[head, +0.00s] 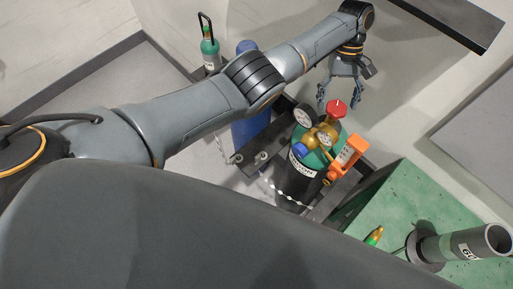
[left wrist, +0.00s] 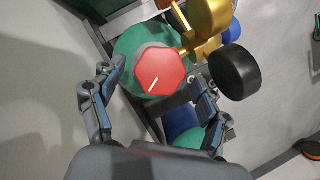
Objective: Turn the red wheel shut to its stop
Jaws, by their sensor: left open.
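The red wheel (head: 336,108) sits on top of a dark gas cylinder (head: 297,180) with a green shoulder, beside brass fittings and gauges. In the left wrist view the red wheel (left wrist: 159,71) is a faceted knob with a white line pointing to its lower left. My left gripper (head: 339,104) is open above the wheel. In the left wrist view its two fingers (left wrist: 160,80) stand on either side of the wheel, apart from it, with nothing between them touching. My right gripper is not in view.
A gauge (head: 304,116), brass regulator (head: 322,135) and orange part (head: 348,156) crowd the wheel. A blue cylinder (head: 249,130) stands left in the dark rack. A green bench (head: 412,197) with a grey tube (head: 465,245) is at lower right.

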